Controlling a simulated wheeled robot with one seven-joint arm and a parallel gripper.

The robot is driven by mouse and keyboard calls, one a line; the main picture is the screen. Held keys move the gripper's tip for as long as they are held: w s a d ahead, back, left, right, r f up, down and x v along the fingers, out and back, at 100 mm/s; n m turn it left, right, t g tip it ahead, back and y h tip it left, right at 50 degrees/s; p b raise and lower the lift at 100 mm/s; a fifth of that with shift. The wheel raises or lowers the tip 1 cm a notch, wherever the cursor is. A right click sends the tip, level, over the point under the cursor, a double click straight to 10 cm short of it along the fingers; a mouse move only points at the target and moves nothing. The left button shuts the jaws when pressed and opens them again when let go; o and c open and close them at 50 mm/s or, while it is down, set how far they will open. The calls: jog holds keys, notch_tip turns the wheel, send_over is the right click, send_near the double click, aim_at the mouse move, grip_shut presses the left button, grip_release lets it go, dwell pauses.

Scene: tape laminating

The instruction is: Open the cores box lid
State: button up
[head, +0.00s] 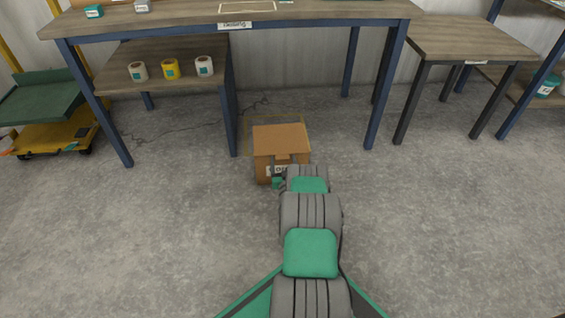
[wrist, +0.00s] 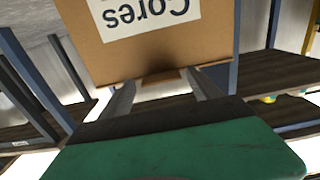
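The cores box (head: 281,139) is a brown cardboard box on the floor below the front of the workbench. Its lid looks shut and flat in the head view. In the wrist view the picture is upside down, and the box front (wrist: 190,45) bears a white "Cores" label (wrist: 140,18). A small brown lid tab (wrist: 162,76) juts out at the box's edge. My gripper (wrist: 160,80) is open, with its two fingers apart on either side of the tab. Whether a finger touches it I cannot tell. In the head view my arm partly hides the box's front.
A workbench (head: 240,27) with blue legs stands behind the box. Its lower shelf (head: 115,82) holds several tape rolls. A side table (head: 470,40) stands at the right and a yellow cart (head: 55,137) at the left. The grey floor around my arm is clear.

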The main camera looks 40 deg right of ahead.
grip_shut()
dwell(0.6)
